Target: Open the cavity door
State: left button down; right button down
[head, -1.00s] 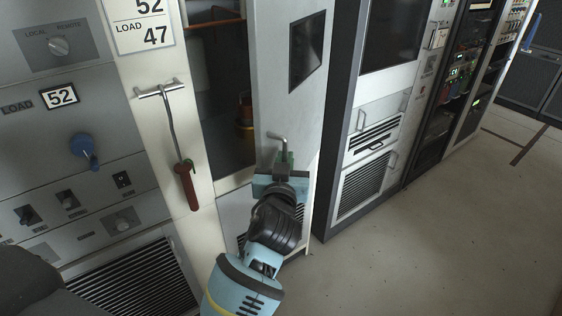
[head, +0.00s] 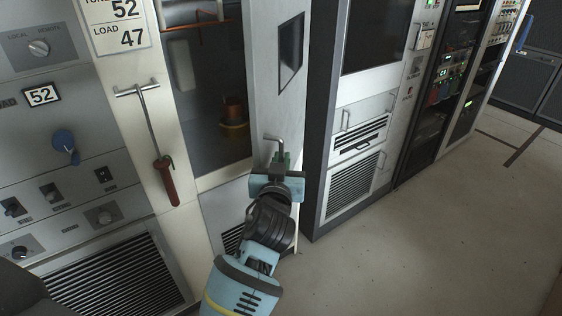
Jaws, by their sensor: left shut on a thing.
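The cavity door (head: 271,75) is a pale panel with a small dark window, and it stands swung open from the cabinet. Behind it the dark cavity (head: 205,95) shows, with an orange part low inside. A bent metal door handle (head: 273,138) sticks up near the door's lower part. My left gripper (head: 281,162) is shut on this handle, and its fingers largely hide the handle's lower end. My right gripper is not in view.
A red-handled grounding hook (head: 164,178) hangs on the white cabinet post left of the opening. A grey rack (head: 360,150) stands close to the right of the door. Open floor (head: 430,240) lies at the lower right.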

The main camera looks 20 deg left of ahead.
pick_arm(q)
jog(key=shift+d, duration=0.1)
dwell(0.3)
jog(key=c, duration=1.9)
grip_release()
